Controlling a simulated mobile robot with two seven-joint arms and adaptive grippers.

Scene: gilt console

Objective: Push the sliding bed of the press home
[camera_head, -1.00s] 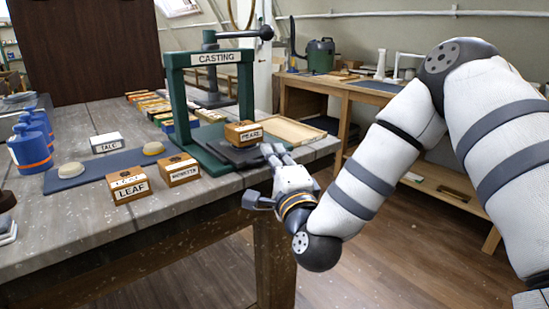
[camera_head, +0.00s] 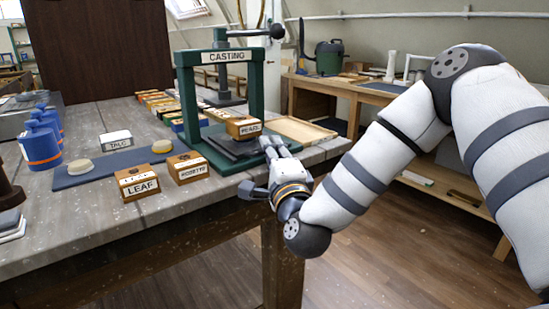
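The green press (camera_head: 258,90) labelled CASTING stands at the table's right end. Its dark sliding bed (camera_head: 226,147) lies low between the posts, partly out toward the front right. A wooden block (camera_head: 243,128) marked PEARL rides on the bed. My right gripper (camera_head: 270,146) is at the bed's front right side, with its fingertips close against the bed and block. Whether they touch, and whether the fingers are open or shut, I cannot tell. My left gripper is out of view.
Wooden blocks marked LEAF (camera_head: 137,184) and ROSETTE (camera_head: 188,168) stand left of the press. A blue mat (camera_head: 118,166), a TALC box (camera_head: 116,140) and blue bottles (camera_head: 40,145) lie farther left. A wooden tray (camera_head: 298,131) lies right of the press. Coloured blocks fill the table behind.

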